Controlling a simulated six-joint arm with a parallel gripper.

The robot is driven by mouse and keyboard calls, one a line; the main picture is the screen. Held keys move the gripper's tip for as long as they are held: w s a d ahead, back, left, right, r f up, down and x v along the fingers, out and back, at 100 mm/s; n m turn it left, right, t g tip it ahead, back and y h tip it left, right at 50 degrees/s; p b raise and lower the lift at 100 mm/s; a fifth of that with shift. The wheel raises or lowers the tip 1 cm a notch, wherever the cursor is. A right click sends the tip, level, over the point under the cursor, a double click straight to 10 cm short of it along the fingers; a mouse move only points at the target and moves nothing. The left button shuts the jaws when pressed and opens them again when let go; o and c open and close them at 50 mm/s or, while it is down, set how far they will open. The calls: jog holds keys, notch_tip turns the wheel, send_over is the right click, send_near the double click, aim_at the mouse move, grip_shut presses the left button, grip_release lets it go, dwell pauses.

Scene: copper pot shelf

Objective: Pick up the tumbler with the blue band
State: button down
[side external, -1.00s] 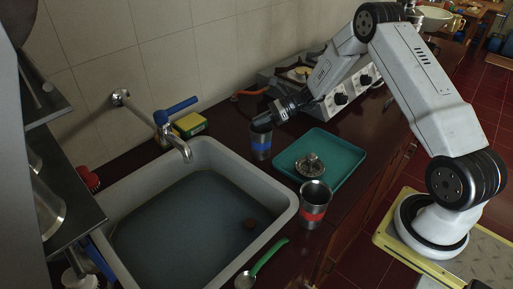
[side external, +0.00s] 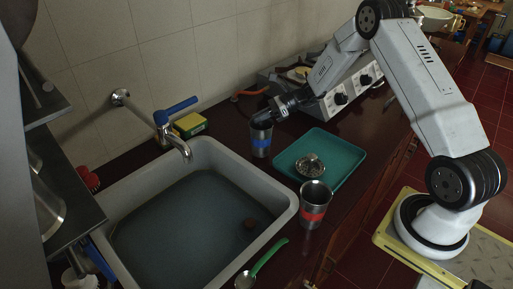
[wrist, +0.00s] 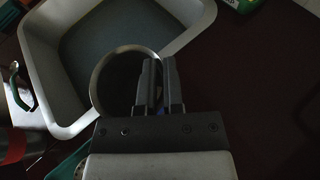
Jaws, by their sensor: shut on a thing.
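The steel tumbler with the blue band (side external: 261,144) stands upright on the dark counter, between the sink and the teal tray. My gripper (side external: 262,117) comes down over its top from the upper right and is shut on its rim. In the wrist view, the tumbler's round mouth (wrist: 112,82) shows just left of the fingers, and my gripper (wrist: 158,65) pinches the wall on the right side of the rim. The fingers hide part of the rim, and almost all of the blue band is hidden there.
A steel tumbler with a red band (side external: 313,206) stands near the sink's corner. The teal tray (side external: 345,170) holds a metal strainer-like item (side external: 310,167). The water-filled sink (side external: 287,207) is at left, with a tap (side external: 172,137) behind. A stove (side external: 345,98) stands behind my gripper.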

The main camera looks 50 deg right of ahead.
jog(key=s+a+r, duration=0.2)
jog(key=s+r, duration=0.9)
jog(key=s, duration=0.3)
jog(key=shift+r, duration=0.35)
jog(key=shift+w+a, duration=0.1)
jog(key=shift+w, duration=0.05)
